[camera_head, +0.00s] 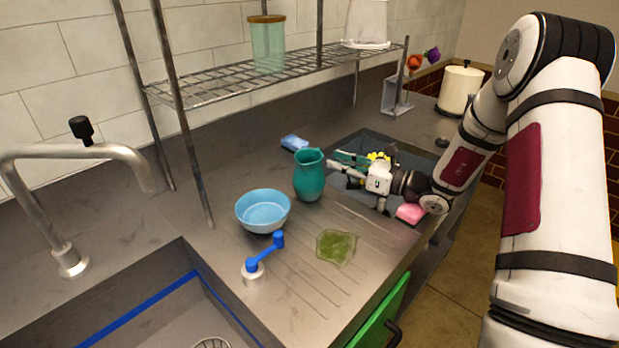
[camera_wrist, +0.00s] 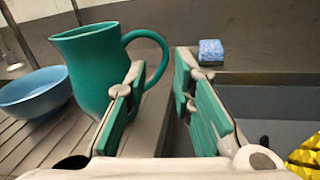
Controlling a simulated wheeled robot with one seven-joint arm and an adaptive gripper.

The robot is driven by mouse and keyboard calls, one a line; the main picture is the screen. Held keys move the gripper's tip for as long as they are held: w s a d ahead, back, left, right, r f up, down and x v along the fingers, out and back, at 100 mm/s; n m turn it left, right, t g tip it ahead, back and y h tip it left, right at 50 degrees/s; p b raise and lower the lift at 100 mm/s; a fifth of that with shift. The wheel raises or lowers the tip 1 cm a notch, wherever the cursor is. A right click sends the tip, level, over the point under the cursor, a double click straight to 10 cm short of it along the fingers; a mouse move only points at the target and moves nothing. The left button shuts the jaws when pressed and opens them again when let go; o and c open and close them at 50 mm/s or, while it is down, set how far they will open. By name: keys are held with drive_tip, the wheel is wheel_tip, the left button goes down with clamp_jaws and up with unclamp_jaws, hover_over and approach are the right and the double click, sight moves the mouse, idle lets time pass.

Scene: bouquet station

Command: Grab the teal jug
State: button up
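The teal jug (camera_head: 309,181) stands upright on the grey counter, left of my gripper (camera_head: 337,168) in the head view. In the wrist view the jug (camera_wrist: 92,66) is at the left, with its looped handle (camera_wrist: 160,42) toward the fingers. My gripper (camera_wrist: 161,75) is open, with teal pads on both fingers and nothing held between them. The left finger overlaps the jug's side and the lower handle in this view; I cannot tell whether it touches them.
A blue bowl (camera_head: 263,209) stands left of the jug. A blue sponge (camera_head: 294,143) lies behind it. A wire shelf (camera_head: 215,83) hangs above. A sink basin (camera_head: 418,157) lies under my gripper.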

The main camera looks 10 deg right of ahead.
sight(319, 156)
drive_tip(key=shift+x, duration=3.05)
drive_tip(key=shift+w, duration=0.1)
clamp_jaws()
